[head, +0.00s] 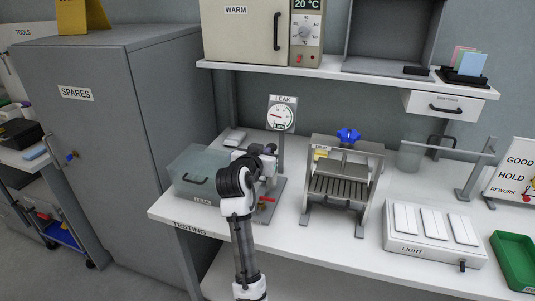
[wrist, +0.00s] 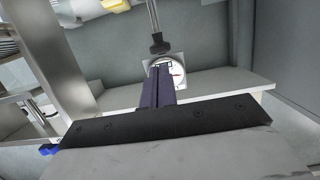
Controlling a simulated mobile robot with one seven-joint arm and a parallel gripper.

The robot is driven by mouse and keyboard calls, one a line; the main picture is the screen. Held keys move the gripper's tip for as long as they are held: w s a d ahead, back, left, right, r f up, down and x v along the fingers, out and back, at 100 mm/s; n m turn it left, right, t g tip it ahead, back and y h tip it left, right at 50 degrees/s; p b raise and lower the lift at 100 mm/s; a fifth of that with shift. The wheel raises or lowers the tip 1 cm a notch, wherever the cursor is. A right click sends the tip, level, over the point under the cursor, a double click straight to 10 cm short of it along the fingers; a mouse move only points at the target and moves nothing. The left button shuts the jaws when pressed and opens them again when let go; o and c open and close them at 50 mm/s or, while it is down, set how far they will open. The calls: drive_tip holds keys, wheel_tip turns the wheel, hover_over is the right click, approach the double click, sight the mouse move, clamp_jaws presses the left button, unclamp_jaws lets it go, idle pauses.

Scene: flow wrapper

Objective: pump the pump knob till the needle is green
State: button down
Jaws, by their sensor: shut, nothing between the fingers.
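The LEAK gauge (head: 281,118) stands on a post at the back of the bench. Its needle appears to point left, off the green; the dial is small. In the wrist view the gauge (wrist: 177,72) is partly hidden behind my fingers. A dark pump knob (wrist: 158,45) on a thin rod shows in the wrist view, just past my fingertips, apparently apart from them. In the head view my arm hides the knob. My gripper (wrist: 162,72) is shut and empty. In the head view it is over the leak station, its fingertips hard to make out.
A clear lidded leak box (head: 198,178) stands left of my gripper. A red handle (head: 267,199) sits low beside my arm. A press with a blue knob (head: 348,136) stands to the right. The shelf (head: 340,74) overhangs behind. A light box (head: 432,237) is at front right.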

drive_tip(key=shift+b+v, duration=0.4)
drive_tip(key=shift+v, duration=1.8)
drive_tip(key=shift+r, duration=0.1)
